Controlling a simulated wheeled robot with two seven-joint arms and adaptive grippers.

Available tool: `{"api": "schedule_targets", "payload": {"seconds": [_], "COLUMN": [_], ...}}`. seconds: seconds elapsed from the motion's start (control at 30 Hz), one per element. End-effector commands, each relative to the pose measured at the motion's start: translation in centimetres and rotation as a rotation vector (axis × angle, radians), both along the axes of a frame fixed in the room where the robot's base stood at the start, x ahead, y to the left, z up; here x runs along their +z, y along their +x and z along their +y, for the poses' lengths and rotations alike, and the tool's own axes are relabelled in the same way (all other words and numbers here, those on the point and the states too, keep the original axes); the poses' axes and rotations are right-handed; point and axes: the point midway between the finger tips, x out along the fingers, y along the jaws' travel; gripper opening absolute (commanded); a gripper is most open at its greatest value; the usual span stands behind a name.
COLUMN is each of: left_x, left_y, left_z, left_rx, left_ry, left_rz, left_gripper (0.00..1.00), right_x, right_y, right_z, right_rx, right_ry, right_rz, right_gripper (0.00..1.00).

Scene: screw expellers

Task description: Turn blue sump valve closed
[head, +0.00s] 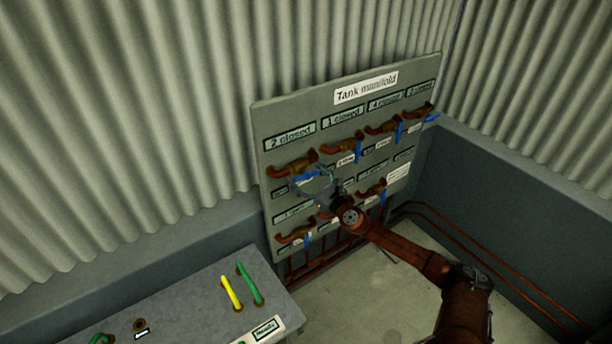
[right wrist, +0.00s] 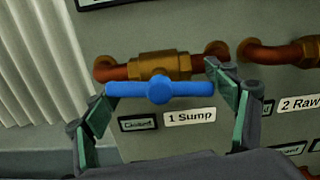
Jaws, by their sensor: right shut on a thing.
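The blue sump valve handle (right wrist: 160,90) sits on a brass valve body (right wrist: 160,66) in the right wrist view, above the white label "1 Sump" (right wrist: 190,116). The handle lies across the view, roughly along the copper pipe. It also shows in the head view (head: 306,176) at the upper left of the tank manifold board (head: 262,128). My right gripper (right wrist: 162,86) is shut on the handle, with one finger at each end of it. In the head view my right gripper (head: 312,180) partly hides the valve and labels. My left gripper is not in view.
Several other blue-handled valves, such as one beside it (head: 359,150), sit on the board. A neighbouring pipe marked "2 Raw" (right wrist: 282,54) is close on the right. A grey bench (head: 190,305) with yellow and green handles stands at lower left. Open floor (head: 350,290) lies below the board.

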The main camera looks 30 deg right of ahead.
Motion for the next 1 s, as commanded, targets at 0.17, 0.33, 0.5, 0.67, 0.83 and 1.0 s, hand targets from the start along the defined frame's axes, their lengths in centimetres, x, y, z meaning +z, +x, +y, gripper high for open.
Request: {"api": "schedule_targets", "payload": {"seconds": [0.17,0.33,0.5,0.67,0.83,1.0], "left_x": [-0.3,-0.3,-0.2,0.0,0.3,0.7], "left_y": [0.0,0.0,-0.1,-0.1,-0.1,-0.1], "left_z": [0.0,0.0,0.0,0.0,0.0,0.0], "left_rx": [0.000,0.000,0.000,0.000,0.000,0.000], "left_ry": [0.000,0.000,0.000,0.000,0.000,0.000], "left_rz": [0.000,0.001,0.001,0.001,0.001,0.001], "left_gripper": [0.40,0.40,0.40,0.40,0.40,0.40], "right_x": [0.0,0.0,0.1,0.1,0.2,0.2], "right_y": [0.0,0.0,0.0,0.0,0.0,0.0], "right_z": [0.0,-0.1,-0.1,-0.1,-0.1,-0.1], "right_rx": [-0.001,-0.002,-0.002,-0.002,-0.003,-0.002], "right_ry": [0.147,0.308,0.470,0.621,0.783,0.943], "right_rz": [0.010,0.022,0.035,0.047,0.058,0.072], "right_gripper": [0.55,0.55,0.55,0.55,0.55,0.55]}}
